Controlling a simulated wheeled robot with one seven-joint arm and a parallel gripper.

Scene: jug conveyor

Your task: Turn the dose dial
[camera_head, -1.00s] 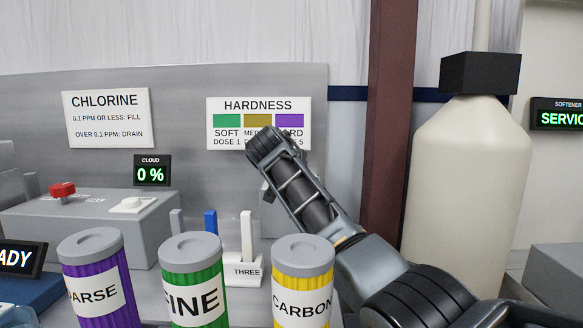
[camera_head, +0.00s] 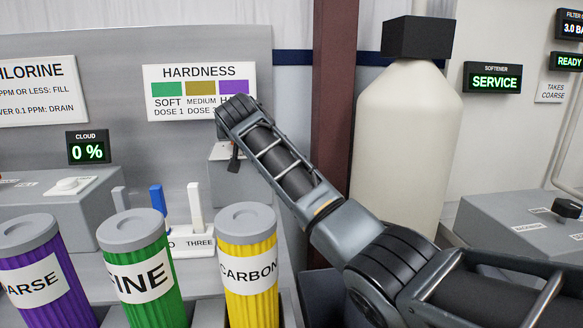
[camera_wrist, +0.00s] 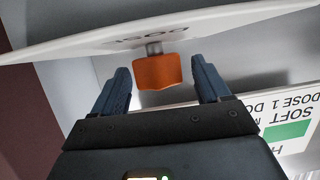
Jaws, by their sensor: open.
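The dose dial (camera_wrist: 157,71) is an orange knob on a short grey stem, below a white plate lettered DOSE (camera_wrist: 150,38) in the wrist view. My gripper (camera_wrist: 163,82) is open, with one dark blue finger on each side of the dial and visible gaps to both. I cannot tell how far the fingertips reach along the dial. In the head view my arm covers the dial, and the gripper's fingers are not clear there. The HARDNESS sign (camera_head: 200,72) stands behind my arm, which hides part of its right side.
Purple (camera_head: 45,275), green (camera_head: 142,268) and yellow (camera_head: 247,262) cartridges stand at the front left. A dark red post (camera_head: 337,120) and a large cream tank (camera_head: 406,150) stand behind my arm. A grey control box (camera_head: 525,232) is at the right.

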